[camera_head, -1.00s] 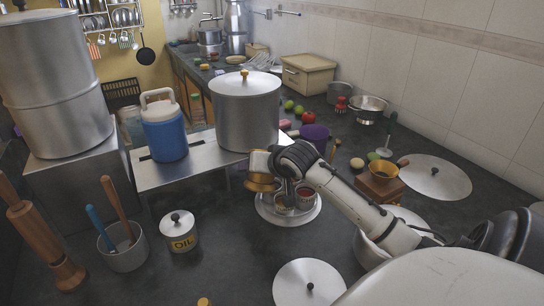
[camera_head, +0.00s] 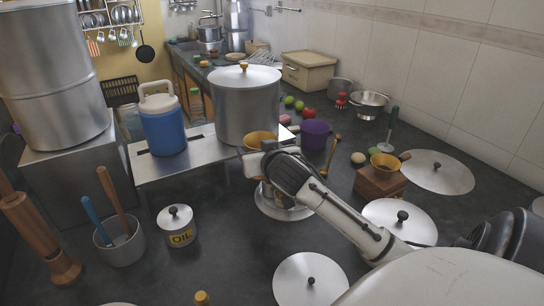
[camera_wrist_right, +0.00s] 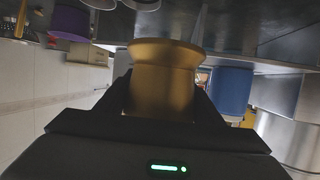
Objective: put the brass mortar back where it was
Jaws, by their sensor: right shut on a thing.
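The brass mortar (camera_head: 259,138) is a gold-coloured cup with a flared rim. My right gripper (camera_head: 264,152) is shut on it and holds it in the air, in front of the large steel pot and above a round steel tray (camera_head: 285,215). In the right wrist view the mortar (camera_wrist_right: 163,75) sits between the two dark fingers. The gripper and forearm hide much of the tray and what stands on it. My left gripper is not in view.
A large lidded pot (camera_head: 246,105) and a blue jug (camera_head: 163,125) stand on a low steel stand. A wooden grinder (camera_head: 380,182), a purple pot (camera_head: 314,134) and flat lids (camera_head: 400,219) are to the right. An OIL canister (camera_head: 177,226) stands left on the dark counter.

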